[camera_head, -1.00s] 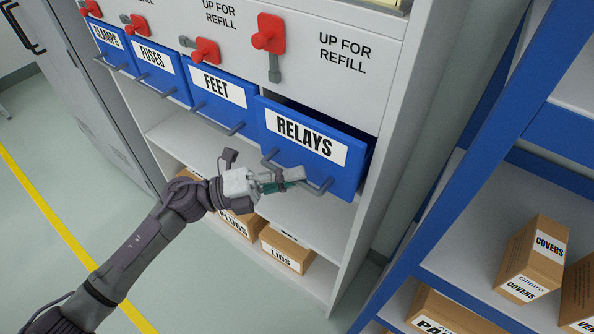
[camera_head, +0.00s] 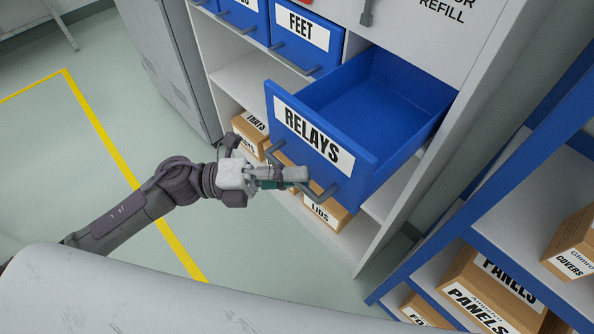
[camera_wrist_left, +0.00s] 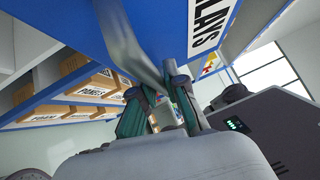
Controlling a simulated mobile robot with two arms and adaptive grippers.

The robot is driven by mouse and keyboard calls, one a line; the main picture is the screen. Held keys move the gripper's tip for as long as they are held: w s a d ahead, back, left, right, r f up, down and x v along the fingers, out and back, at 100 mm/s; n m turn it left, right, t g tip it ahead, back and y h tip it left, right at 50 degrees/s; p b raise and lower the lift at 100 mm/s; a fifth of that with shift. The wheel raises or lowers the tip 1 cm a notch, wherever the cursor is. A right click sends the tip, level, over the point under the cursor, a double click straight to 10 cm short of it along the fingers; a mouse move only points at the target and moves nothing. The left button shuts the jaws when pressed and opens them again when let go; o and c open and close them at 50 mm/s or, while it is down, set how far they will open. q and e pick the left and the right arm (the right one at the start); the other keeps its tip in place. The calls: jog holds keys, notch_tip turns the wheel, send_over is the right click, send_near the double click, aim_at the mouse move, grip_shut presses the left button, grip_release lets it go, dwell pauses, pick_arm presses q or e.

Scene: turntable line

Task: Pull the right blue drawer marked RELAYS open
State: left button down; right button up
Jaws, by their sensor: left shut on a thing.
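The blue RELAYS drawer (camera_head: 318,148) is pulled well out of the grey cabinet, and its empty-looking inside shows from above. It also shows in the left wrist view (camera_wrist_left: 180,22). Its grey bar handle (camera_head: 322,192) runs across the front below the label. My left gripper (camera_head: 298,177) is shut on the middle of this handle. In the left wrist view the gripper's fingers (camera_wrist_left: 160,98) close around the grey handle bar (camera_wrist_left: 128,38). My right gripper is not in view.
The FEET drawer (camera_head: 303,36) beside it is closed. Cartons such as LIDS (camera_head: 323,213) stand on the shelf below. A blue-framed rack (camera_head: 470,190) with cartons stands to the right. The floor (camera_head: 60,160) at left is clear, with a yellow line.

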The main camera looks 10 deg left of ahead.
pick_arm(q)
jog(key=c, duration=1.2)
grip_release()
jog(key=v, duration=1.2)
jog(key=shift+w, duration=0.1)
